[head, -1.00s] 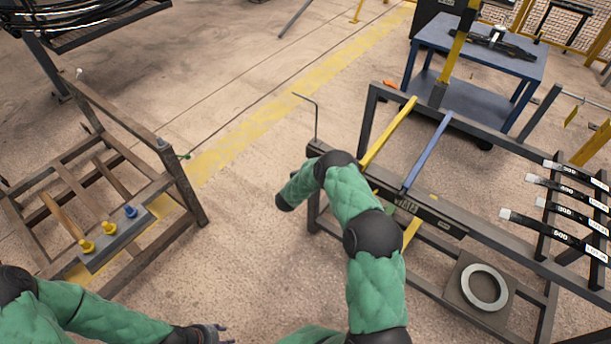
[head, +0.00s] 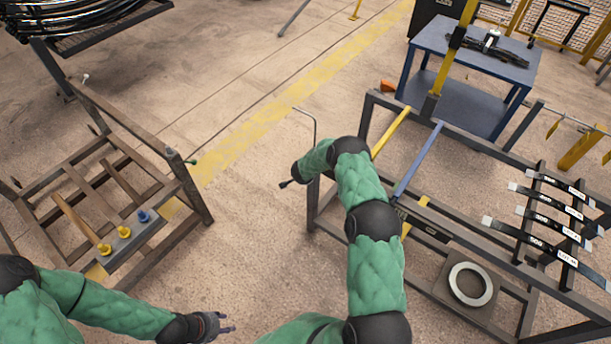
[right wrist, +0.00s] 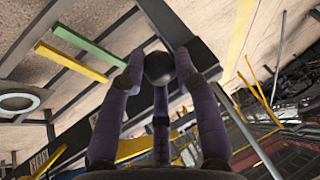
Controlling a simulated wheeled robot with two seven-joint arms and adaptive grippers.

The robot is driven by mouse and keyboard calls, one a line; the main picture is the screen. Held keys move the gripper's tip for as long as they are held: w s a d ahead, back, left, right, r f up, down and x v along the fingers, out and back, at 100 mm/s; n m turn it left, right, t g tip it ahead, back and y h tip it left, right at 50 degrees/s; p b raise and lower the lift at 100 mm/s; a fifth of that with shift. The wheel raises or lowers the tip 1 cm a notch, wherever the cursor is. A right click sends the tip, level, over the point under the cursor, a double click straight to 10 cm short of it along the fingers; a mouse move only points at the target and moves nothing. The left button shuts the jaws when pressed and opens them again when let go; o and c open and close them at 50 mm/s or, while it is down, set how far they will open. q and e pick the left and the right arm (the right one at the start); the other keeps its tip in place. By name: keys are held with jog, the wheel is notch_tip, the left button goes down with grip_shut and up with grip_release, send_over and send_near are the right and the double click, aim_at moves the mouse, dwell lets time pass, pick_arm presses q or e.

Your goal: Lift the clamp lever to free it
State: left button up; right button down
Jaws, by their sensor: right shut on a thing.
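In the right wrist view, a round black knob (right wrist: 158,68) sits between the purple fingers of my right gripper (right wrist: 159,78). The fingers are closed around it. A dark bar runs behind the knob, but how the knob joins it is hidden. In the head view, my right forearm covers most of that hand; only a small dark piece (head: 285,184) shows at its left end, and I cannot tell what it is. My left gripper (head: 228,322) is low in the head view, open and empty, away from the racks.
The right rack (head: 375,108) carries a yellow bar (head: 392,131), a blue bar (head: 418,160) and several labelled dark strips (head: 548,205). A bent rod (head: 315,128) rises at its left end. A smaller rack (head: 124,138) stands left. Clear floor lies between them.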

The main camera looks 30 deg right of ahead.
jog(key=shift+w+d+r+p, duration=0.25)
jog(key=shift+w+r+p, duration=0.05)
jog(key=shift+r, duration=0.3)
jog(key=shift+w+d+r+p, duration=0.25)
jog(key=shift+w+r, duration=0.05)
jog(key=shift+r, duration=0.3)
jog(key=shift+d, duration=0.15)
jog(key=c, duration=1)
grip_release()
jog(key=shift+s+f, duration=0.1)
jog(key=shift+f, duration=0.25)
jog(key=shift+v, duration=5.95)
